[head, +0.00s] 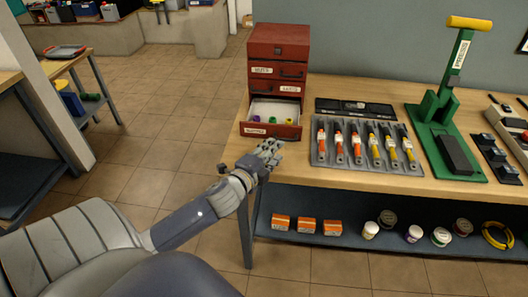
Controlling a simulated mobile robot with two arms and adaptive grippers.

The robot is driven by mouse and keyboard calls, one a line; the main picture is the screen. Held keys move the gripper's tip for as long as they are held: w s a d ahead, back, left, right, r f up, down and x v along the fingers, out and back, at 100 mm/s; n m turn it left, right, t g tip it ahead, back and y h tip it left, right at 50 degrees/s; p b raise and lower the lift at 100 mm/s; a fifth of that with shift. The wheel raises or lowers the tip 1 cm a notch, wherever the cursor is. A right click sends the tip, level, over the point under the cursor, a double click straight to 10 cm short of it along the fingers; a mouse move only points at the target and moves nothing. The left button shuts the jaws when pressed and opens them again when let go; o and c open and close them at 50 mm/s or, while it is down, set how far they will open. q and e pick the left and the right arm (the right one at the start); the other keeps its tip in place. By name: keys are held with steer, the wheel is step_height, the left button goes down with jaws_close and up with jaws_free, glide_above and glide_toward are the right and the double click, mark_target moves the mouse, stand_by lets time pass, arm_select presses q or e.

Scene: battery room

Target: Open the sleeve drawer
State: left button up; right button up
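A red drawer cabinet (278,42) stands at the left end of the wooden bench. Its lowest drawer (272,132) is pulled out; the small label on its front is hard to read. Small yellow, green and purple pieces lie in its pale interior (270,109). The drawers above, including one labelled like "LUGS" (290,88), are closed. My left gripper (270,150) is just below and in front of the open drawer's front, close to the bench edge. Contact with the drawer and the finger gap cannot be made out. My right gripper is not in view.
A grey tray (318,160) of orange and yellow handled tools lies right of the open drawer, with a dark case (355,108) behind it. A green press (440,115) stands farther right. The lower shelf (350,231) holds orange boxes and small jars. The tiled floor at left is clear.

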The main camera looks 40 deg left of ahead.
arm_select(q)
steer(key=shift+v, duration=2.5)
steer(key=shift+w, duration=0.1)
